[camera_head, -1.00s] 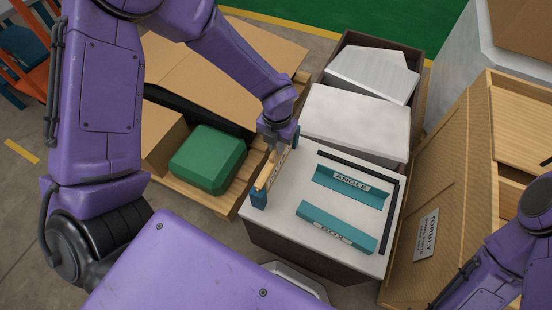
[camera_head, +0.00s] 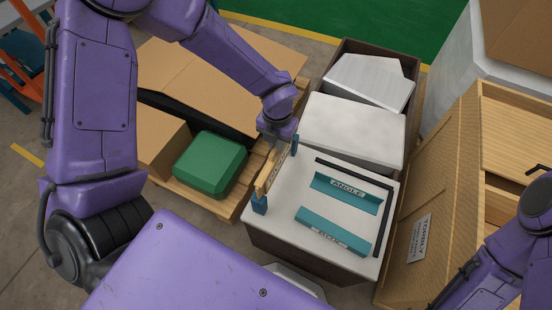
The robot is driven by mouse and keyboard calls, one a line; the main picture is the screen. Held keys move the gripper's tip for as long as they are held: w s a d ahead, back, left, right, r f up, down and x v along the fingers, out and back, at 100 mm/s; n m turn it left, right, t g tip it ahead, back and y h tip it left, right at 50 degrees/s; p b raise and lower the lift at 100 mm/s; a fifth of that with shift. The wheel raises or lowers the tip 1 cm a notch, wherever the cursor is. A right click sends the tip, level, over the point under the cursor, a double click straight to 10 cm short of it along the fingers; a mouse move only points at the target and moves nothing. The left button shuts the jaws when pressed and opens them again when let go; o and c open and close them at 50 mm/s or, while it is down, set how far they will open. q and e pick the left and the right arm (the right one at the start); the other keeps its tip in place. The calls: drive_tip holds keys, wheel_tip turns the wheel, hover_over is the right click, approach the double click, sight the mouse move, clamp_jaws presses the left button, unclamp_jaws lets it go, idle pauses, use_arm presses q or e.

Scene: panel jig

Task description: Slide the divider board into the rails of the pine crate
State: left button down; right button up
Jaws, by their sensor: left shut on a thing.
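A thin pale wooden board (camera_head: 272,175), which appears to be the divider board, stands on edge at the left side of a white-topped bench. A label on the board is too small to read. The pine crate (camera_head: 431,190) stands at the right, with a label plate on its near side; its rails cannot be made out. My right arm shows at lower right, its gripper out of view.
On the white bench top (camera_head: 290,205) lie a teal piece labelled ANGLE (camera_head: 346,191), another teal piece (camera_head: 333,231) and a black corner strip. A dark bin with grey-white blocks (camera_head: 352,128) stands behind. A green block (camera_head: 210,163) and cardboard boxes sit on a pallet at left.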

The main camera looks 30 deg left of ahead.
use_arm(q)
drive_tip(key=shift+r+p, duration=2.15)
drive_tip(key=shift+r, duration=0.55)
drive_tip(key=shift+f, duration=0.1)
